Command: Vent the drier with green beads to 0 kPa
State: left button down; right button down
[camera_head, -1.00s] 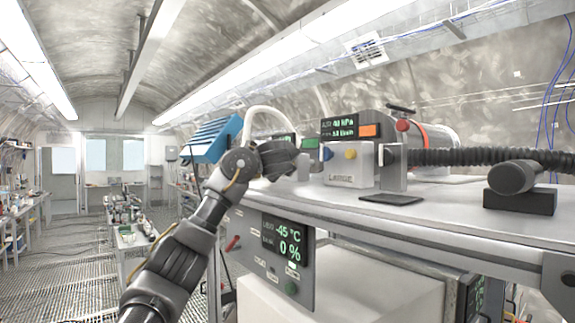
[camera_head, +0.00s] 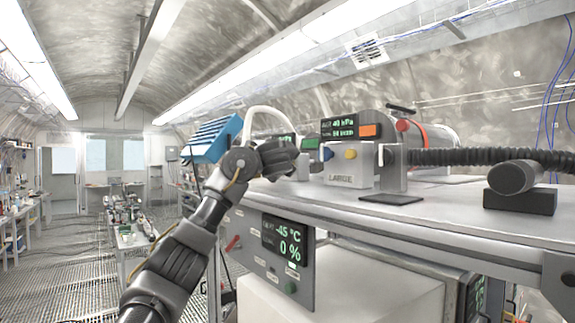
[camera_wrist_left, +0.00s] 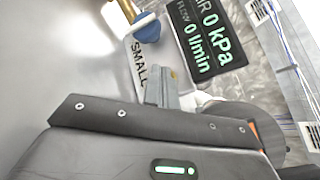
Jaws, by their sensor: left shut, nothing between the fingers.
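My left gripper (camera_head: 290,157) is at the near end of the bench top, in front of the smaller drier. In the left wrist view its fingers (camera_wrist_left: 163,88) are shut with nothing between them, close to a panel marked SMALL (camera_wrist_left: 138,65). A blue knob (camera_wrist_left: 147,29) is beside that label. The small drier's display (camera_wrist_left: 205,38) reads 0 kPa and 0 l/min. A green patch (camera_head: 310,142) shows beside the gripper in the head view. The drier marked LARGE (camera_head: 345,168) has a yellow knob (camera_head: 350,154), an orange patch (camera_head: 370,130) and a display (camera_head: 339,128) reading about 40 kPa.
A red knob (camera_head: 402,125) and black corrugated hose (camera_head: 480,158) are right of the large drier. A black cylinder on a block (camera_head: 518,190) stands further right. Below the bench, a panel (camera_head: 285,255) reads -45 °C and 0 %. A blue finned box (camera_head: 212,138) is behind my wrist.

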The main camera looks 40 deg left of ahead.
dwell(0.5)
pick_arm(q)
jog(key=shift+s+a+f+b, duration=0.2)
jog(key=shift+s+b, duration=0.35)
jog(key=shift+b, duration=0.1)
jog(key=shift+s+a+r, duration=0.1)
jog(key=shift+s, duration=0.2)
jog(key=shift+s+a+b, duration=0.1)
jog(key=shift+s+b, duration=0.3)
jog(key=shift+b, duration=0.25)
jog(key=s+b, duration=0.1)
jog(key=s, duration=0.1)
jog(key=s+a+b, duration=0.1)
jog(key=b, duration=0.1)
jog(key=shift+s, duration=0.4)
jog(key=shift+s+a, duration=0.1)
jog(key=shift+a, duration=0.1)
